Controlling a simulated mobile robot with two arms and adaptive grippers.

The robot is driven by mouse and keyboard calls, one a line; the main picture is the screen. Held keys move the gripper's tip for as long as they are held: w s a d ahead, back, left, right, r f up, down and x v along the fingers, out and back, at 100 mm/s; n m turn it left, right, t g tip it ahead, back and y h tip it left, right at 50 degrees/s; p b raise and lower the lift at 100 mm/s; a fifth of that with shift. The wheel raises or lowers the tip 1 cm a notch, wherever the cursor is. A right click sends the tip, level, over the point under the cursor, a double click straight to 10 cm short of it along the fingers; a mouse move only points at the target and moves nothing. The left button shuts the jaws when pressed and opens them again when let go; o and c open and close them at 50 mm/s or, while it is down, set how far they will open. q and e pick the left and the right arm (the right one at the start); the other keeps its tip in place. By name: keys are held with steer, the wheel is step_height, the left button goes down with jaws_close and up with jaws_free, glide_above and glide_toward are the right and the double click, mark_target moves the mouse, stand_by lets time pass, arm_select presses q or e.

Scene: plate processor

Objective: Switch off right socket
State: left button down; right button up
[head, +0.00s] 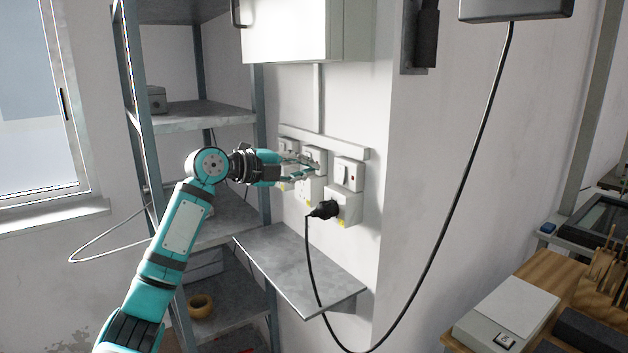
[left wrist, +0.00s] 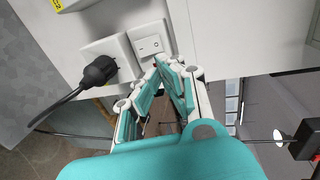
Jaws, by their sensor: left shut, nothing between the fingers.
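The right socket (head: 343,207) is a white wall outlet with a black plug (head: 325,209) in it. Its white switch (head: 347,174) with a small red mark sits directly above. In the left wrist view the switch (left wrist: 148,40) and plug (left wrist: 99,70) also show. My left gripper (head: 317,167) is shut and empty, its fingers pointing right, in front of the middle socket column and just left of the right switch. In the left wrist view the fingertips (left wrist: 168,64) appear close to the switch; contact cannot be told. My right gripper is not in view.
A metal wall shelf (head: 300,272) juts out below the sockets. A grey rack (head: 205,115) stands at left. A white cabinet (head: 300,30) hangs above. A black cable (head: 452,205) loops from the plug across the wall. A wooden table (head: 555,285) is at right.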

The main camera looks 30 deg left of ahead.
arm_select(q)
steer(key=v, duration=0.2)
steer(key=r+b+v, duration=0.1)
steer(key=v, duration=0.2)
steer(key=shift+w+a, duration=0.15)
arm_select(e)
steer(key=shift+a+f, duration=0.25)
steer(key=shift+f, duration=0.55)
